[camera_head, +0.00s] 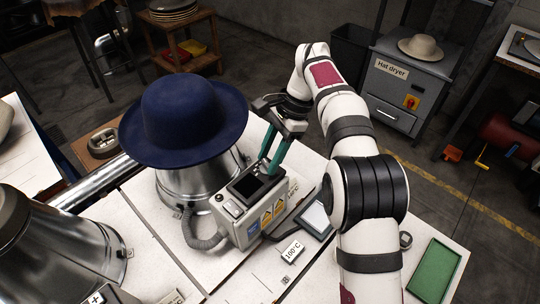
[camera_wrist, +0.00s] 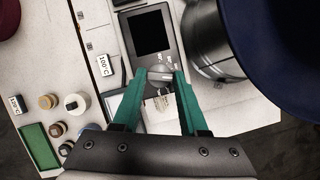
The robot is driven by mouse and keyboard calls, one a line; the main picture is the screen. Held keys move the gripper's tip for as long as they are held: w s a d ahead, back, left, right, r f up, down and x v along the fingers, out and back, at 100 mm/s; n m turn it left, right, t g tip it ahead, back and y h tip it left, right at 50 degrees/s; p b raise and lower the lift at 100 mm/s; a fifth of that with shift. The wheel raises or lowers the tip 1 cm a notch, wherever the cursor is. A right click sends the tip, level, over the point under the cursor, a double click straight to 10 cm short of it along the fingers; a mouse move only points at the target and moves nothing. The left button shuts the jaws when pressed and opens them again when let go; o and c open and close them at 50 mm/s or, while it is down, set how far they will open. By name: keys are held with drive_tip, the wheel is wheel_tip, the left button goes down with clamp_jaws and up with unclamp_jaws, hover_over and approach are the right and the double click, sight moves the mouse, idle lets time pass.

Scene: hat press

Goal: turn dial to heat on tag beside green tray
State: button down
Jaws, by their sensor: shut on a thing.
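The control box (camera_head: 262,208) with a dark screen stands at the foot of the hat press. My gripper (camera_head: 268,170) has its green fingers down at the box; in the wrist view (camera_wrist: 160,76) they are shut on the dial (camera_wrist: 159,77) below the screen (camera_wrist: 151,33). The dial's pointer and the screen reading cannot be made out. The green tray (camera_head: 434,272) also shows in the wrist view (camera_wrist: 40,150). The tag beside it (camera_wrist: 15,104) seems to read 100 °C, but is small; my arm hides it in the head view. Another tag (camera_head: 292,251) near the box reads 100 °C.
A dark blue hat (camera_head: 183,115) sits on the metal press beside my gripper. A hose (camera_head: 200,238) curves left of the box. A tablet (camera_head: 317,218) lies right of it.

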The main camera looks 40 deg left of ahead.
drive_tip(key=shift+n, duration=0.4)
drive_tip(key=shift+c, duration=2.2)
unclamp_jaws()
wheel_tip(320, 180, up, 4)
drive_tip(key=shift+w+r, duration=0.1)
drive_tip(key=shift+r, duration=0.1)
drive_tip(key=w+d+r, duration=0.4)
drive_tip(key=d+r, duration=0.2)
drive_tip(key=d, duration=0.4)
drive_tip(key=shift+w+d+r, duration=0.25)
drive_tip(key=shift+d+r, duration=0.05)
drive_tip(key=shift+d, duration=0.05)
drive_tip(key=shift+d, duration=0.1)
